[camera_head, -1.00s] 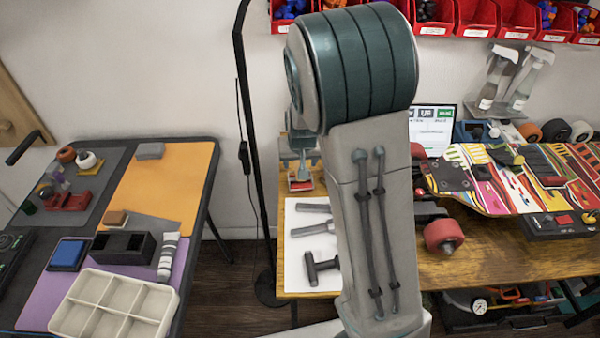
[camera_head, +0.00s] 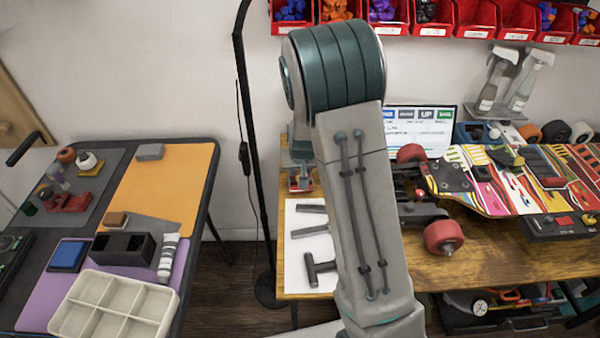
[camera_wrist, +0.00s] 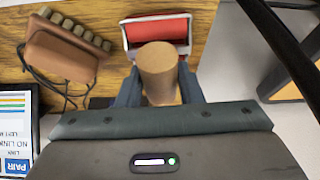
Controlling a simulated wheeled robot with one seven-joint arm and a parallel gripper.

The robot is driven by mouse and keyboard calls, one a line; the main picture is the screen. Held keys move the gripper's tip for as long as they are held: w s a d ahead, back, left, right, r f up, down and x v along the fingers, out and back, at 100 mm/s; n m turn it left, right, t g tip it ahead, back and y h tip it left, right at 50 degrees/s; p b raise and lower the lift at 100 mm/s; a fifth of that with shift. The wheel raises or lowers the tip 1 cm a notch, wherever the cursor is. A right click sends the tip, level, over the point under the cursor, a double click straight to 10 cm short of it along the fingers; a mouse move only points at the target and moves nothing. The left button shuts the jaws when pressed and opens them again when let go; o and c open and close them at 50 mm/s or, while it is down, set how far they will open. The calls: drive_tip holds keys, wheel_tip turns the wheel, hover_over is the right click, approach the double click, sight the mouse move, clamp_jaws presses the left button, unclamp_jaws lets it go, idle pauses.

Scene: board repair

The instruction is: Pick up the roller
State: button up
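The roller (camera_wrist: 158,67) shows in the wrist view as a brown cylindrical handle seen nearly end-on, with a red part in a pale metal frame (camera_wrist: 157,27) behind it. In the head view its red part (camera_head: 302,184) is small, at the left back of the wooden table. My gripper (camera_wrist: 160,84) has one dark blue finger on each side of the handle, with no clear gap. I cannot tell whether the fingers press on it. In the head view my gripper (camera_head: 301,158) is just above the red part, partly hidden by my arm.
A brown block with several knobs and a cable (camera_wrist: 65,52) lies left in the wrist view. In the head view, tools lie on a white sheet (camera_head: 298,268) nearer the front. A skateboard deck (camera_head: 482,202) and display (camera_head: 420,128) are right. A black pole (camera_head: 245,130) stands left.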

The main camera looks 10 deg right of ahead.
drive_tip(key=c, duration=0.5)
drive_tip(key=shift+c, duration=0.2)
drive_tip(key=shift+r, duration=0.1)
drive_tip(key=shift+r, duration=0.65)
wheel_tip(320, 180, up, 3)
drive_tip(key=shift+a+r, duration=0.1)
drive_tip(key=d+r+b, duration=0.1)
drive_tip(key=d+r, duration=0.5)
drive_tip(key=d, duration=0.5)
drive_tip(key=shift+d+r+b, duration=0.2)
drive_tip(key=shift+d+b, duration=0.1)
drive_tip(key=shift+d, duration=0.1)
drive_tip(key=shift+s, duration=0.1)
